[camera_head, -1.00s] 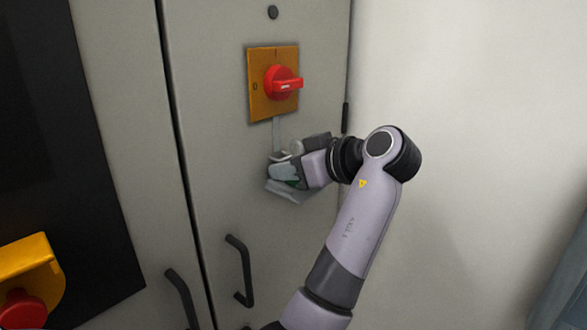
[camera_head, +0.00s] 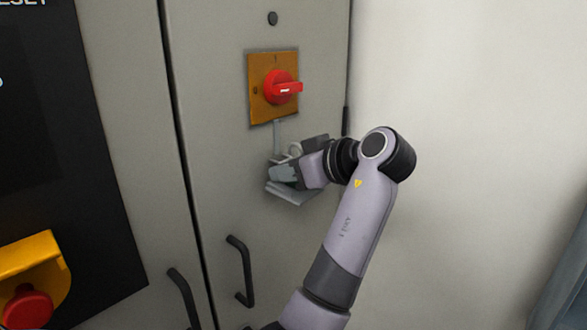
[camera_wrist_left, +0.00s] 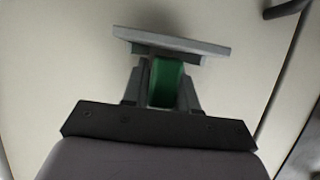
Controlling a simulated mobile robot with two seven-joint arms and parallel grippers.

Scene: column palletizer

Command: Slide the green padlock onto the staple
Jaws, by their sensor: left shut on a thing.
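My left gripper (camera_head: 283,174) is at the grey cabinet door, just below the switch plate. It is shut on the green padlock, whose green body (camera_wrist_left: 165,82) shows between the two fingers in the left wrist view. In the head view the fingers hide the padlock's body. A pale ring-like piece (camera_head: 295,149) shows just above the fingers; I cannot tell whether it is the shackle or the staple. A thin grey strip (camera_head: 277,134) runs down from the switch plate to the gripper. Whether padlock and staple touch is hidden. My right gripper is out of view.
A red rotary switch (camera_head: 281,87) on an orange-yellow plate (camera_head: 259,104) is directly above the gripper. A grey ledge-like piece (camera_head: 290,194) is just below the fingers. Black door handles (camera_head: 239,270) are lower down. A yellow housing with a red button (camera_head: 27,306) is at lower left.

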